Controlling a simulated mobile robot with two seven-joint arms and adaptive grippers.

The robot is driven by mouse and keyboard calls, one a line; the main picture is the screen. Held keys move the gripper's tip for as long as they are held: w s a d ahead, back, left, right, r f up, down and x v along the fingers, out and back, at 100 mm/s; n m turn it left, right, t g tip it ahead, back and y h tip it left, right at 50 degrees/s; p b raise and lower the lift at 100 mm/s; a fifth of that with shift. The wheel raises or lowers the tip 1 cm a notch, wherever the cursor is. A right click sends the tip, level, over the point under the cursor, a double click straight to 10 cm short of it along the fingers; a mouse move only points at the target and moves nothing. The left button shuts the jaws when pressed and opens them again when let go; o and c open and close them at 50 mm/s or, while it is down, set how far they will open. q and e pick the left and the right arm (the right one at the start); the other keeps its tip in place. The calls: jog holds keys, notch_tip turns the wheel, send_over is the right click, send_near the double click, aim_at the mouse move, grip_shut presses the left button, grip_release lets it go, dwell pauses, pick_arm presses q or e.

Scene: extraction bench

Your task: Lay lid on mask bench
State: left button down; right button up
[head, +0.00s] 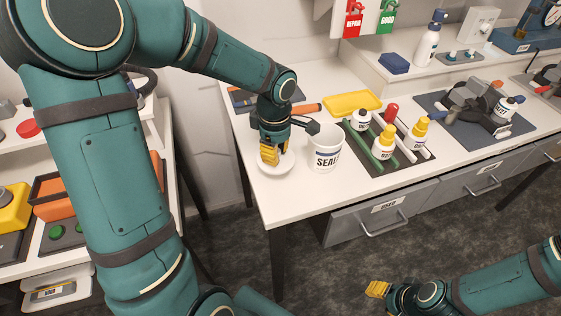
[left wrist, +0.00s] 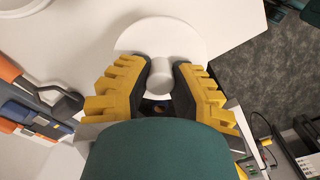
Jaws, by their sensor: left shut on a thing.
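The lid (head: 277,184) is a white round disc at the near left corner of the white bench (head: 290,212). The left wrist view shows the lid (left wrist: 133,38) with its round white knob (left wrist: 160,75) between the yellow fingers. My left gripper (head: 269,155) points down and is shut on that knob. The lid lies flat on or just above the bench top; I cannot tell which. My right gripper (head: 377,289) hangs low in front of the bench, away from the lid, with its finger opening unclear.
A white tub marked SEAL (head: 325,150) stands just right of the lid. Several bottles stand on a dark rack (head: 414,157) beyond it. A yellow tray (head: 352,103) lies behind. Drawers (head: 370,222) line the bench front. Bare bench top lies in front of the tub.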

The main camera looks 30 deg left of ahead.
pick_arm(q)
notch_tip(320, 180, down, 5)
jog(key=shift+r+b, duration=0.1)
jog(key=shift+b, duration=0.35)
jog(key=c, duration=0.9)
grip_release()
jog(key=shift+r, duration=0.45)
notch_tip(320, 180, up, 11)
jog(key=shift+r+p, duration=0.15)
jog(key=shift+p, duration=1.1)
